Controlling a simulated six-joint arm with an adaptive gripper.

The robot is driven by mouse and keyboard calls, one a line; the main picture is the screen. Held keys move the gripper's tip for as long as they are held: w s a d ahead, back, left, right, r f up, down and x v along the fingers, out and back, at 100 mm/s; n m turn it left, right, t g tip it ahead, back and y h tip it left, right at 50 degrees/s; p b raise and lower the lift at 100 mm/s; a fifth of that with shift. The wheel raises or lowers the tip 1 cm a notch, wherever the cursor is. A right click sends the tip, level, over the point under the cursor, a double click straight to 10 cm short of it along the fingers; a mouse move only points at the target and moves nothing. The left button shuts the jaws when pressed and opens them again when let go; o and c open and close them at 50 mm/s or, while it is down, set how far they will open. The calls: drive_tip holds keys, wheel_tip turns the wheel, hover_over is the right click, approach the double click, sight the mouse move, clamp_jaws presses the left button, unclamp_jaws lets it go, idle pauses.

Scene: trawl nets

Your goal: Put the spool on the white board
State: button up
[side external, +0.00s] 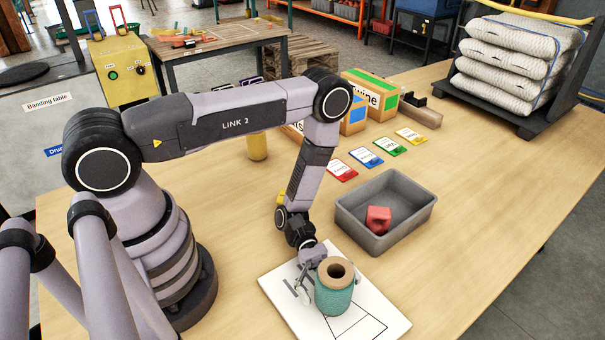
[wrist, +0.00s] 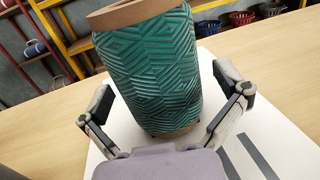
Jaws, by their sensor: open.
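The spool (side external: 335,289) is wound with teal twine and has brown ends. It stands upright on the white board (side external: 283,287), towards the board's right side in the side view. My gripper (side external: 302,287) is low at the spool's left side. In the wrist view my gripper (wrist: 165,110) is open, with one finger on each side of the spool and a visible gap at the left finger. Whether the right finger touches it is unclear. The white board (wrist: 262,148) shows dark printed lines.
A grey bin (side external: 408,222) with a red block (side external: 378,219) inside stands behind the board. Several coloured cards (side external: 370,157) and a twine box (side external: 375,92) lie farther back. Stacked net bundles (side external: 520,60) stand on a dark rack at the back right. The table's right side is clear.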

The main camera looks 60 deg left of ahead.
drive_tip(key=shift+r, duration=0.2)
drive_tip(key=a, duration=0.2)
drive_tip(key=w+a, duration=0.1)
drive_tip(key=a, duration=0.1)
drive_tip(key=shift+a, duration=0.4)
wheel_tip(320, 180, up, 15)
drive_tip(key=a+m+g+y, duration=0.2)
drive_tip(key=m+g+y, duration=0.1)
drive_tip(key=m, duration=0.2)
drive_tip(key=s+a+r+m+t+y, duration=0.3)
drive_tip(key=a+r+t+y, duration=0.1)
drive_tip(key=r, duration=0.3)
drive_tip(key=s+a+r+m+t+y, duration=0.4)
drive_tip(key=a+r+y, duration=0.1)
drive_tip(key=r, duration=0.3)
drive_tip(key=s+a+r+m+t+y, duration=0.3)
drive_tip(key=a+r+t+y, duration=0.1)
drive_tip(key=r, duration=0.3)
drive_tip(key=shift+s+a+r+m+y, duration=0.15)
drive_tip(key=shift+s+a+m+y, duration=0.25)
drive_tip(key=shift+a+y, duration=0.3)
drive_tip(key=shift+d, duration=0.1)
